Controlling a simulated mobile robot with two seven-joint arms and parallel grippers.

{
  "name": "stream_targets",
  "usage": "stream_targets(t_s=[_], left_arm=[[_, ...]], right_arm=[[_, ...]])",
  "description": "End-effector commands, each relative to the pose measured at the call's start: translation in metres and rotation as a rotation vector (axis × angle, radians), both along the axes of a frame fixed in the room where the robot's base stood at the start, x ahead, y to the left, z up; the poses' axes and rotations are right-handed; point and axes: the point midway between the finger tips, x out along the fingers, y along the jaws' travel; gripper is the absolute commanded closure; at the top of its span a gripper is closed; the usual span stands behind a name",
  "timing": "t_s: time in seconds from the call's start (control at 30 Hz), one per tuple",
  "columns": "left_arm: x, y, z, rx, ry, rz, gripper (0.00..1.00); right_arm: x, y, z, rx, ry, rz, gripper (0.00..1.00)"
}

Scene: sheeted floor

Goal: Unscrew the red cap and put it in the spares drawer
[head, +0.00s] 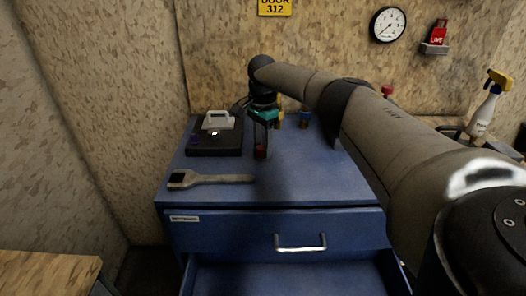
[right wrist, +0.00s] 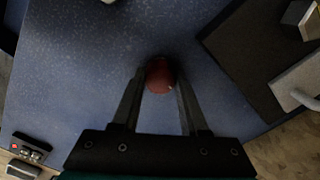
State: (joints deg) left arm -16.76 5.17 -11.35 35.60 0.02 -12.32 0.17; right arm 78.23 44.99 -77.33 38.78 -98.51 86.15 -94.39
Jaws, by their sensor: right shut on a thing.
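The red cap (right wrist: 159,75) is between the fingertips of my right gripper (right wrist: 160,82) in the right wrist view. In the head view the gripper (head: 261,146) points down, shut on the cap (head: 260,153), over the blue cabinet top (head: 330,185). I cannot tell whether the cap touches the top; no threaded part shows under it. A closed drawer front (head: 245,238) has a metal handle and a small label too small to read. Below it a drawer (head: 290,280) stands pulled out; its visible inside looks empty. My left gripper is not in view.
A black block with a pale handle (head: 217,120) stands left of the gripper. A grey tool (head: 210,180) lies in front of it. A spray bottle (head: 484,110) is at right. The front right of the top is clear.

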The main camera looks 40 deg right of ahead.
Motion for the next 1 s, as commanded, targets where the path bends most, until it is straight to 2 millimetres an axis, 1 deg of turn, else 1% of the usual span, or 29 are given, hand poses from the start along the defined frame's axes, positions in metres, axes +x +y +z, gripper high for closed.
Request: stream_targets(t_s=[0.13, 0.17, 0.47, 0.63, 0.67, 0.73, 1.0], left_arm=[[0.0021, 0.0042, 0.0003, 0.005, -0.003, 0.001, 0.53], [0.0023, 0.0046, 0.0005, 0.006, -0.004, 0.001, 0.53], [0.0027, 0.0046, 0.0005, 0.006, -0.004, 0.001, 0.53], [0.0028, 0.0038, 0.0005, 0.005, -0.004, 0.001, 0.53], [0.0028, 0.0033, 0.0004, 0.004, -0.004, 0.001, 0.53], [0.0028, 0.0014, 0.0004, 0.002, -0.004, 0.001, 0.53], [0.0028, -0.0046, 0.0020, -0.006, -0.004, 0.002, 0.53]], right_arm=[[-0.0005, 0.0002, -0.0004, 0.000, 0.002, -0.001, 1.00], [-0.0005, 0.0002, -0.0004, 0.000, 0.002, -0.001, 0.55], [-0.0003, 0.0002, -0.0003, 0.000, 0.002, -0.003, 0.22], [-0.0002, 0.0003, -0.0002, 0.000, 0.001, -0.004, 0.21], [-0.0002, 0.0002, -0.0004, 0.000, 0.002, -0.004, 0.24], [-0.0002, 0.0002, -0.0003, 0.000, 0.001, -0.004, 0.31], [-0.0002, 0.0003, 0.0003, 0.000, 0.002, -0.016, 0.31]])
